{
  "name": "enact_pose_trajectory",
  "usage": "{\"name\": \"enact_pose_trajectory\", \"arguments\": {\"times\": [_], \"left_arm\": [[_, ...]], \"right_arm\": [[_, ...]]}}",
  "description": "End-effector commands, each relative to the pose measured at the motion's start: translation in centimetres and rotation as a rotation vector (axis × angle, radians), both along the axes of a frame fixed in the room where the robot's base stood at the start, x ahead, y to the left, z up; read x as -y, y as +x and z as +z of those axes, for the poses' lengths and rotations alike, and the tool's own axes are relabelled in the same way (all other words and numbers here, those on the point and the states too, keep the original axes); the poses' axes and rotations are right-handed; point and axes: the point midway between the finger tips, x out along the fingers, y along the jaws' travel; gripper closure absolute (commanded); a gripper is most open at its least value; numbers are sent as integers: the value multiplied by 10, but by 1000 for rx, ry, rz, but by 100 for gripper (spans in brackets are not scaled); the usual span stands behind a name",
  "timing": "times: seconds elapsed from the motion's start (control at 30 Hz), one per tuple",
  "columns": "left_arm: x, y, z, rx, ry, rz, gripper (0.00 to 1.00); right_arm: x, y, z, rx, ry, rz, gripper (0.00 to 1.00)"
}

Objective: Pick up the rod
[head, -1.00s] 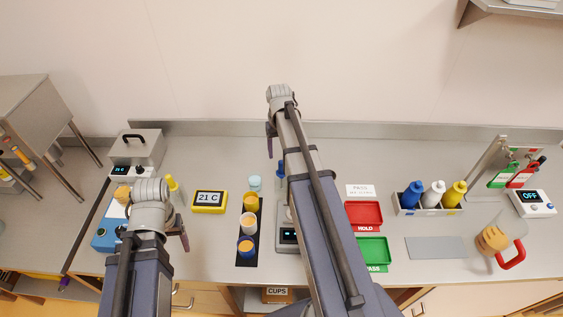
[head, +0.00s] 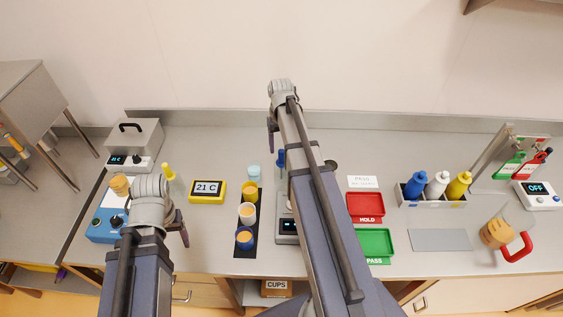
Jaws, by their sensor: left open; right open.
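I cannot make out a rod for certain. A thin blue upright thing (head: 281,159) stands just beside my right forearm, partly hidden by it; I cannot tell whether it is the rod. My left gripper (head: 184,236) is open over the left part of the bench, right of the blue device (head: 103,227). My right gripper (head: 271,140) is open and empty near the back of the bench, left of the blue thing. My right arm crosses the middle of the bench and hides part of the scale (head: 287,229).
Several cups stand on a black strip (head: 246,247), beside a yellow thermometer (head: 207,192). A red tray (head: 365,206) and green tray (head: 375,241) lie right of my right arm. A bottle caddy (head: 413,205) and a red-handled scoop (head: 520,247) are further right. A grey mat (head: 440,240) is bare.

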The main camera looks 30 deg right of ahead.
Motion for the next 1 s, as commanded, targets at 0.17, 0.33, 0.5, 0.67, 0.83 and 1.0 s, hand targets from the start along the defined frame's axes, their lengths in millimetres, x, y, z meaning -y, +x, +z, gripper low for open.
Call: {"name": "enact_pose_trajectory", "arguments": {"times": [0.17,0.33,0.5,0.67,0.83,1.0], "left_arm": [[0,0,-29,0,1,-5,30],[0,0,-41,0,2,-9,30],[0,0,-39,0,2,-9,30],[0,0,-39,0,2,-9,30],[0,0,-39,0,2,-9,30],[0,0,-39,0,2,-9,30]], "right_arm": [[2,-1,-29,0,0,0,36],[2,-1,-41,0,0,0,36],[2,-1,-39,0,0,0,36],[2,-1,-39,0,0,0,47],[2,-1,-39,0,0,0,66],[2,-1,-39,0,0,0,85]]}}
